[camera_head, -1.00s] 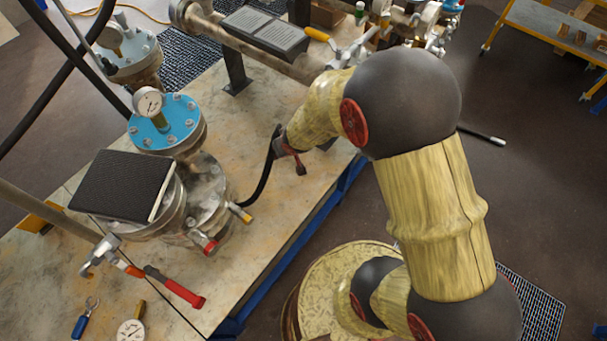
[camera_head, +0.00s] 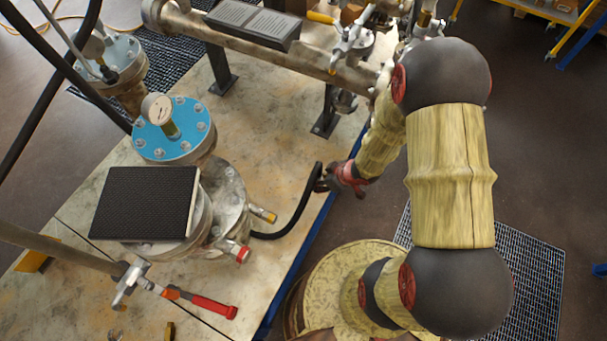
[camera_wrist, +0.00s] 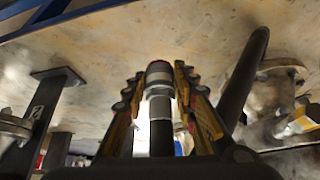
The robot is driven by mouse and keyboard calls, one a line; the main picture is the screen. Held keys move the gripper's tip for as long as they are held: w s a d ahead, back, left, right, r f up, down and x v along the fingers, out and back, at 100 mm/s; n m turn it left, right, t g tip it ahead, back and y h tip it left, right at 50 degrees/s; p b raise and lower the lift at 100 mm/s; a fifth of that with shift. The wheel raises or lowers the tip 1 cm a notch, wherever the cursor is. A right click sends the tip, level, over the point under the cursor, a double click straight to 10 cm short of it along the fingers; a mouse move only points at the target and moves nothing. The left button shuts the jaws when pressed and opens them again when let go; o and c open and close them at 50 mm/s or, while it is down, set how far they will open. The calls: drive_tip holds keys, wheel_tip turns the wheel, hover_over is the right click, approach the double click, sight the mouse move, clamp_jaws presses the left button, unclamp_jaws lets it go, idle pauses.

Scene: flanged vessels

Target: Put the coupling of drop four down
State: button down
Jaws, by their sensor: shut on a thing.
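My gripper (camera_head: 330,181) is shut on the coupling of drop four, a grey metal cylinder at the end of a black hose (camera_head: 292,222). In the wrist view the coupling (camera_wrist: 159,105) stands between the two fingers of my gripper (camera_wrist: 159,78), with its rounded dark end pointing away from the palm. In the head view the hose curves from the lower side of the metal vessel (camera_head: 226,190) up to my gripper, which hides the coupling there. My gripper is over the right edge of the bench (camera_head: 275,165); whether the coupling touches anything cannot be told.
A blue-topped vessel with a gauge (camera_head: 172,130) and a black ribbed pad (camera_head: 145,203) are at left. A horizontal pipe (camera_head: 265,55) on posts crosses the back. The bench between pipe and hose is mostly bare.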

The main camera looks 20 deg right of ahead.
drive_tip(key=shift+s+a+f, duration=0.15)
drive_tip(key=shift+s+f, duration=0.1)
drive_tip(key=shift+w+f+n, duration=0.25)
drive_tip(key=shift+n, duration=0.05)
drive_tip(key=w+f+b, duration=0.1)
drive_tip(key=w+f, duration=0.2)
drive_tip(key=w, duration=0.1)
drive_tip(key=w+f+b, duration=0.2)
drive_tip(key=w+f, duration=0.1)
drive_tip(key=w, duration=0.1)
drive_tip(key=w+f+b, duration=0.2)
drive_tip(key=w+f, duration=0.1)
drive_tip(key=w, duration=0.1)
drive_tip(key=shift+w+a, duration=0.25)
drive_tip(key=shift+w, duration=0.05)
drive_tip(key=f, duration=0.1)
drive_tip(key=f+b, duration=0.1)
drive_tip(key=b, duration=0.1)
drive_tip(key=shift+w+f, duration=0.25)
drive_tip(key=shift+f, duration=0.5)
